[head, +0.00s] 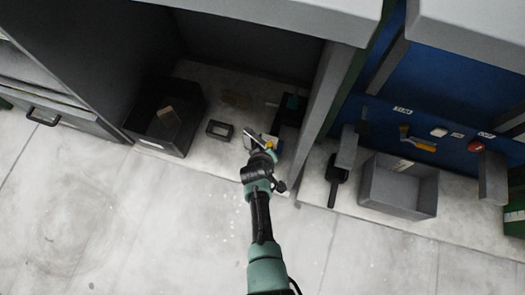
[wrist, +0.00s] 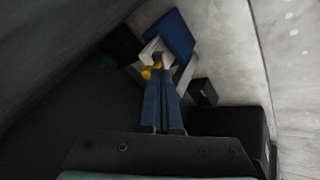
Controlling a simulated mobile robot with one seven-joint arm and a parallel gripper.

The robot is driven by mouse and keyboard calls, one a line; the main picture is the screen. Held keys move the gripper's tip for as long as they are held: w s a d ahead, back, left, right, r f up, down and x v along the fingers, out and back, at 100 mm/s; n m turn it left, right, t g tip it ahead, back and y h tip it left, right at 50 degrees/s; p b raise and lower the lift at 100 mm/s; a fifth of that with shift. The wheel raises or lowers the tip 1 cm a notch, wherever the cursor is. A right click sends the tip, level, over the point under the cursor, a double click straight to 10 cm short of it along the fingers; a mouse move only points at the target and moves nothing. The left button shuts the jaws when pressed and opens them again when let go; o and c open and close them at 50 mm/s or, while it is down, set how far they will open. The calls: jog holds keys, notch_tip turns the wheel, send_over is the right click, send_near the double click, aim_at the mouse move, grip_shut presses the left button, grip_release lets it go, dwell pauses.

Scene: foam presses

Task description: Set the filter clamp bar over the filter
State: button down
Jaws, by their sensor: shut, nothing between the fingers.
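My gripper (head: 262,146) reaches down into the open bay in the head view. In the wrist view its blue fingers (wrist: 159,90) are together and empty. Just beyond the fingertips are a pale grey block (wrist: 157,50), a small yellow part (wrist: 147,73) and a blue panel (wrist: 168,34). This probably is the filter unit; the fingers partly cover it. Grey metal pieces and a bit of yellow (head: 269,144) show beside the gripper in the head view. I cannot tell which piece is the clamp bar, or whether the fingertips touch anything.
A small black frame (head: 220,129) lies on the bay floor left of my gripper. A black bin (head: 158,139) with a brown piece stands farther left. A divider wall (head: 323,105) rises to the right. Beyond it stands a grey bin (head: 398,190). The front floor is clear.

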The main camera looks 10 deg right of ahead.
jog(key=shift+w+d, duration=0.55)
jog(key=shift+d, duration=0.3)
jog(key=shift+w+d, duration=0.5)
jog(key=shift+d, duration=0.3)
